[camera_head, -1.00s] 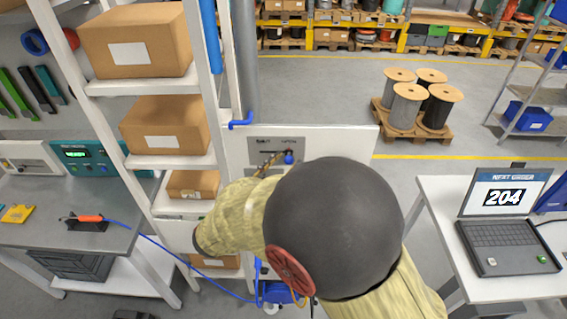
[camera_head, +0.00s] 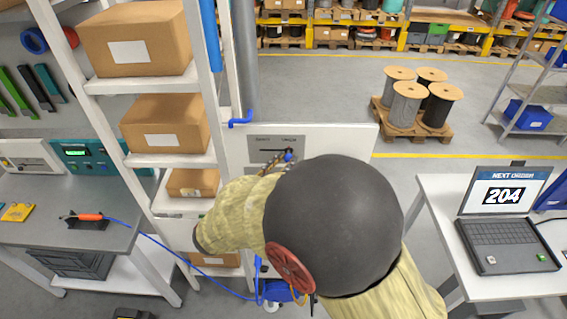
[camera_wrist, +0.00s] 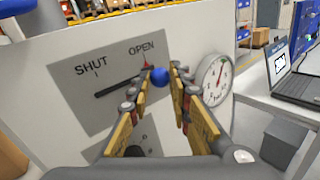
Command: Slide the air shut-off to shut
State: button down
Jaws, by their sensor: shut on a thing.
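The air shut-off is a grey plate (camera_wrist: 105,85) on a pale panel, with a dark slot between the words SHUT at left and OPEN at right. Its blue ball knob (camera_wrist: 161,75) stands at the OPEN end of the slot. In the wrist view my gripper (camera_wrist: 165,79) has a finger on each side of the knob and is shut on it. In the head view the knob (camera_head: 288,156) shows small at the fingertips, and my arm hides the lower part of the panel.
A round pressure gauge (camera_wrist: 216,80) sits on the panel right of the knob. A shelf rack with cartons (camera_head: 166,122) stands close at left. A table with a laptop (camera_head: 505,220) is at right. Open floor with cable reels (camera_head: 407,103) lies behind the panel.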

dwell(0.4)
jog(key=a, duration=0.7)
jog(key=shift+w+b, duration=0.1)
jog(key=shift+b, duration=0.3)
jog(key=shift+a, duration=0.15)
jog(key=c, duration=1.6)
grip_release()
jog(key=shift+a, duration=0.15)
jog(key=shift+c, duration=0.2)
jog(key=v, duration=1.2)
